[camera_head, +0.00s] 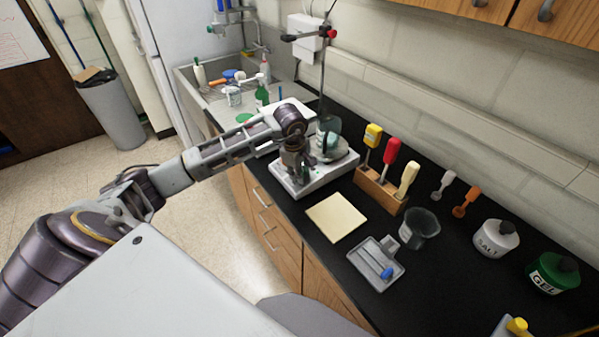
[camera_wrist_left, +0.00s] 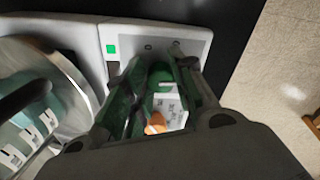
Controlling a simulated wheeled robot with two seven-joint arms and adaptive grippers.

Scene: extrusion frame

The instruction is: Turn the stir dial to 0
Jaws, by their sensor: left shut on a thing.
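The white hot-plate stirrer (camera_head: 318,178) stands on the black bench, with a beaker (camera_head: 328,139) on its round plate. My left gripper (camera_head: 294,168) is over the near front left part of the stirrer. In the left wrist view, my gripper (camera_wrist_left: 160,78) points at the stirrer's front panel (camera_wrist_left: 188,38), and its two fingers are closed on the stir dial, which they mostly hide. An orange spot and white printed marks show between the fingers. The dial's setting cannot be read. My right gripper is out of view.
A stand rod (camera_head: 322,75) with a clamp rises behind the stirrer. To the right are a cream pad (camera_head: 336,217), a wooden rack (camera_head: 380,190) with colored-handled tools, a dark beaker (camera_head: 420,229), a grey tray (camera_head: 376,276) and jars. A sink (camera_head: 196,82) lies behind left.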

